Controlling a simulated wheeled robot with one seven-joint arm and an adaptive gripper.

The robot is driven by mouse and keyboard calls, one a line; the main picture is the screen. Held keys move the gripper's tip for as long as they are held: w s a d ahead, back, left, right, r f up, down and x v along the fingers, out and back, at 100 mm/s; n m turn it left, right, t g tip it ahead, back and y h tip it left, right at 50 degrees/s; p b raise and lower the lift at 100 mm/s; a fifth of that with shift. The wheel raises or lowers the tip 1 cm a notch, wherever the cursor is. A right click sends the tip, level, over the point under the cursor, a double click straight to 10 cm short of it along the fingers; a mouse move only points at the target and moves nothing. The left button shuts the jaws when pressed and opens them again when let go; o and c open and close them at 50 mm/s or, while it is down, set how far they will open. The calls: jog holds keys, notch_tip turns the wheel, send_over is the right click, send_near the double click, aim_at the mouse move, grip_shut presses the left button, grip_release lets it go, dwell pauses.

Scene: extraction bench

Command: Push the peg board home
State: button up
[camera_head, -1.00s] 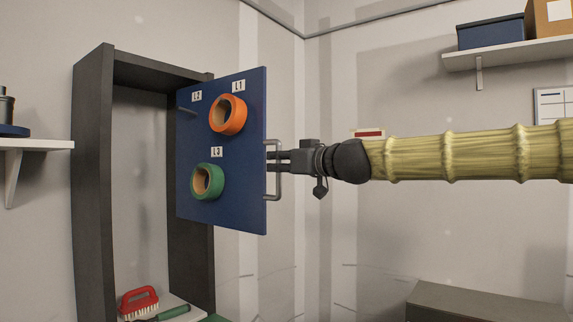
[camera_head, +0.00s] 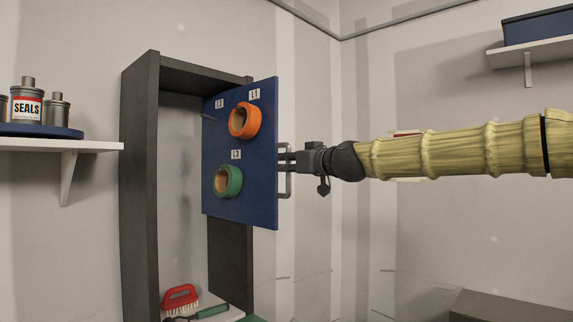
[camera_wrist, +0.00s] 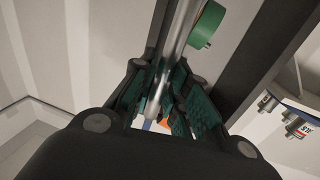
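The blue peg board (camera_head: 262,190) stands in front of the right part of a dark upright frame (camera_head: 140,180), turned at an angle to it. It bears an orange ring (camera_head: 252,121) at L1 and a green ring (camera_head: 236,181) at L3; the peg at L2 (camera_head: 214,116) is bare. A metal handle (camera_head: 288,190) is on the board's right edge. My gripper (camera_head: 287,158) reaches it from the right. In the wrist view the handle bar (camera_wrist: 176,45) runs between the green finger pads, which look closed on it. The green ring (camera_wrist: 203,25) also shows there.
A red brush (camera_head: 180,293) and a green-handled tool (camera_head: 212,311) lie low inside the frame. A shelf (camera_head: 95,146) with cans (camera_head: 27,105) is at left, another (camera_head: 540,55) with a blue box at upper right. A dark box top (camera_head: 500,305) is at lower right.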

jog(key=shift+o, duration=1.2)
jog(key=v, duration=1.2)
jog(key=shift+w+d, duration=0.1)
